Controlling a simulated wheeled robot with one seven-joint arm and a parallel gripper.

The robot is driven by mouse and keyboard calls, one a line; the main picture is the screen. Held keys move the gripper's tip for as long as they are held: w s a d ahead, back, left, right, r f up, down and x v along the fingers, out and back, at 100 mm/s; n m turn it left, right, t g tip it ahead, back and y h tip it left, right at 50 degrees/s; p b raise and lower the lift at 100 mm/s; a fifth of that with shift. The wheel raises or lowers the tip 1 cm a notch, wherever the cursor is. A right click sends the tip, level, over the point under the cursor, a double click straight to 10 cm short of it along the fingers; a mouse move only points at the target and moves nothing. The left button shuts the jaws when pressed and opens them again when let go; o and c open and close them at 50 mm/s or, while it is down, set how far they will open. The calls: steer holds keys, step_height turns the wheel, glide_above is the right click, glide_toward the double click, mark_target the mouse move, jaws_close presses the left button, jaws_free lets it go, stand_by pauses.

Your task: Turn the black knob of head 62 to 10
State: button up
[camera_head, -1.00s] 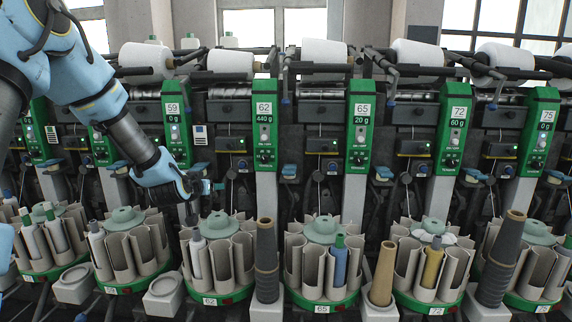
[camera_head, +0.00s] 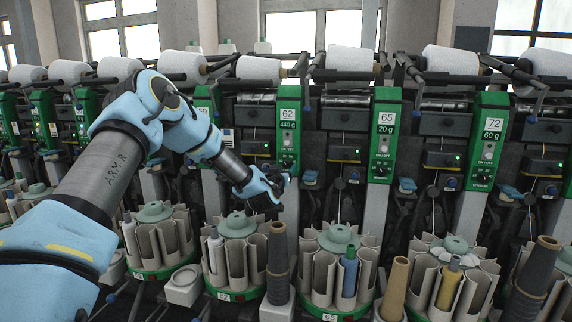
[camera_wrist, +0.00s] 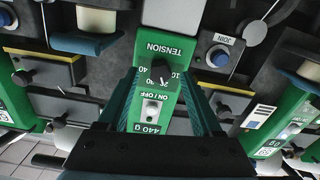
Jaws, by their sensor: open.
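Head 62 has a green panel (camera_head: 289,125) marked 440 g in the head view. The same panel (camera_wrist: 170,20) appears upside down in the wrist view, with "TENSION", a small dial and an ON/OFF switch (camera_wrist: 151,108). Its black knob (camera_wrist: 160,71) has a pale pointer mark; the number it points to is too small to read surely. My gripper (camera_head: 275,181) is at the lower end of this panel. In the wrist view my gripper (camera_wrist: 163,76) is open, one finger on each side of the panel with the knob between them; contact is not visible.
The head 65 panel (camera_head: 384,135), marked 20 g, stands to the right. Green-rimmed bobbin magazines (camera_head: 238,228) stand below, with a tall dark cone (camera_head: 278,262) close under my gripper. A blue JOIN button (camera_wrist: 219,56) lies beside the panel.

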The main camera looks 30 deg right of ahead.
steer(key=shift+x, duration=0.9)
jaws_close()
